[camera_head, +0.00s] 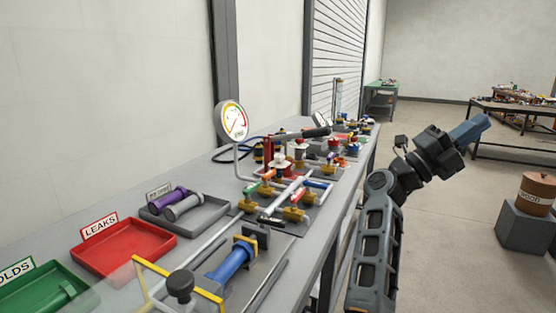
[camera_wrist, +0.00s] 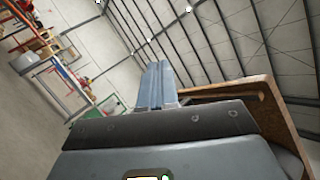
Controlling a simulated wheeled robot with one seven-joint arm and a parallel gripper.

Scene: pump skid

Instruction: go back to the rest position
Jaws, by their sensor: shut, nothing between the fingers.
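My gripper (camera_head: 482,122) is at the right in the head view, at the end of my raised arm. It points up and to the right, over open floor and clear of the bench. Its blue-grey fingers lie together in the wrist view (camera_wrist: 155,86), shut with nothing between them. The wrist view is tilted and shows walls, roof beams and shelving behind the fingers.
The long grey bench (camera_head: 210,165) at the left bears a pressure gauge (camera_head: 232,121), valves, a red tray (camera_head: 122,246) and a green tray (camera_head: 45,292). A wooden barrel (camera_head: 537,190) stands on a grey block (camera_head: 525,229) at the right. Floor between is clear.

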